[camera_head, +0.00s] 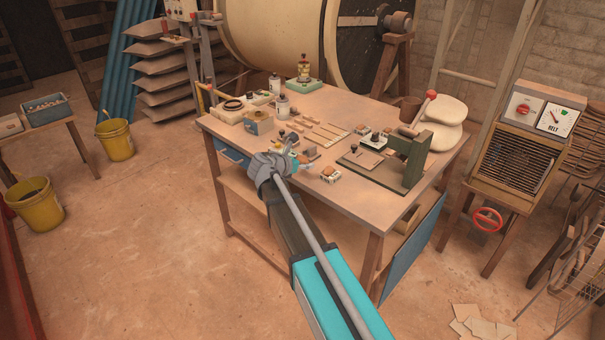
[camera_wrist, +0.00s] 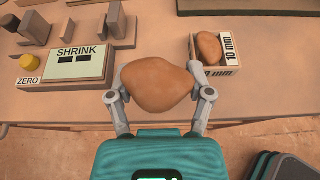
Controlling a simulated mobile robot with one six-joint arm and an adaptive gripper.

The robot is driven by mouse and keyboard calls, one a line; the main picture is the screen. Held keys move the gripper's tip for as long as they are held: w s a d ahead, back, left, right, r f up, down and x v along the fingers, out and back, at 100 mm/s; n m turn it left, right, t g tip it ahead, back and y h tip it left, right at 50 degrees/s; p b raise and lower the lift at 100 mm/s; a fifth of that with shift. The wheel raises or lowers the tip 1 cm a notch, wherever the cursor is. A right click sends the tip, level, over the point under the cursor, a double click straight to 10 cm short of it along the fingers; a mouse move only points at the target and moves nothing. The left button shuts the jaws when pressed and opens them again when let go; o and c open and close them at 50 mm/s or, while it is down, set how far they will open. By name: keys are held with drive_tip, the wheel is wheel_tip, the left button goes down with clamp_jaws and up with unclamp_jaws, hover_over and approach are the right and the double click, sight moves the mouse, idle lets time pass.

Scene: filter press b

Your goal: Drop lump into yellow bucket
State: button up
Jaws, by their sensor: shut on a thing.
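A brown-orange lump (camera_wrist: 158,84) sits between the two fingers of my gripper (camera_wrist: 160,92) in the wrist view. My gripper is shut on it and holds it near the table's front edge. In the head view my gripper (camera_head: 284,160) is over the front edge of the workbench, and the lump there is too small to make out clearly. Two yellow buckets stand on the floor at the left. One yellow bucket (camera_head: 117,146) is farther back, and the other yellow bucket (camera_head: 36,214) is nearer, at the left edge. Both are far from my gripper.
The workbench (camera_head: 340,197) carries several tools, blocks and a green press (camera_head: 411,160). A small box marked 10 mm (camera_wrist: 213,72) holds another lump (camera_wrist: 209,47). A device marked SHRINK (camera_wrist: 80,64) is to the left. Open floor (camera_head: 160,240) lies between workbench and buckets.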

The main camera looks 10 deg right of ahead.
sight(303, 176)
drive_tip(key=shift+w+f+b, duration=0.35)
drive_tip(key=shift+f+b, duration=0.15)
drive_tip(key=shift+w+f+b, duration=0.1)
drive_tip(key=shift+f+b, duration=1.4)
drive_tip(key=shift+f, duration=0.1)
drive_tip(key=o, duration=1.2)
